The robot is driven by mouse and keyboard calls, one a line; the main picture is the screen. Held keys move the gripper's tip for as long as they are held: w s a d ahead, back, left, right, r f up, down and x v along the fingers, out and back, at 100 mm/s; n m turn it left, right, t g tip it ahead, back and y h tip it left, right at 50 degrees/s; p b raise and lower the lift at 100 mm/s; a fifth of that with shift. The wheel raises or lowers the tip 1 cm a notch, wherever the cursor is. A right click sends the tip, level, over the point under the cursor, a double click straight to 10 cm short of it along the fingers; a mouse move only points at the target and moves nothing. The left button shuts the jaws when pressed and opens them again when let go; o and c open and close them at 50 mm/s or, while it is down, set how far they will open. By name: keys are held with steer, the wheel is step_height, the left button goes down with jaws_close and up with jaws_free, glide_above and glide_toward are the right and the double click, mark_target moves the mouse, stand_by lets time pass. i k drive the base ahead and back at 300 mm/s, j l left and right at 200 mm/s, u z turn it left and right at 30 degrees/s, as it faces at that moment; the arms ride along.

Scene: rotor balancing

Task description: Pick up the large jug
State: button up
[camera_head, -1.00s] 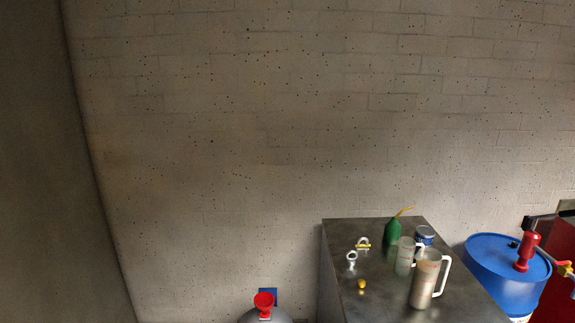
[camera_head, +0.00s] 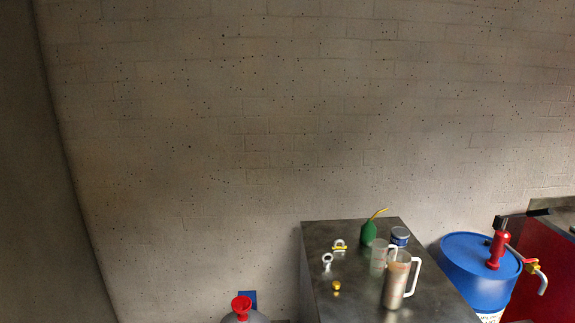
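The large jug (camera_head: 396,281) is a tall, see-through measuring jug with a white handle on its right side. It stands upright near the front right part of a dark metal-topped table (camera_head: 320,295). A smaller jug (camera_head: 378,256) of the same kind stands just behind it to the left, partly overlapped by it. My gripper is not in view.
On the table are a green oil can (camera_head: 369,233), a blue-and-white tin (camera_head: 400,236), a yellow knob (camera_head: 336,286) and small ring-like fittings (camera_head: 328,259). A blue drum (camera_head: 470,265) with a red pump (camera_head: 497,247) stands right.

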mark_target(399, 261)
steer(key=i+l, duration=0.2)
steer(key=l, duration=0.2)
steer(key=i+l, duration=0.2)
steer(key=l, duration=0.15)
steer(key=i+l, duration=0.2)
steer(key=l, duration=0.2)
steer(key=i+l+u, duration=0.1)
steer(key=l, duration=0.25)
steer(key=i+l, duration=0.25)
steer(key=l, duration=0.15)
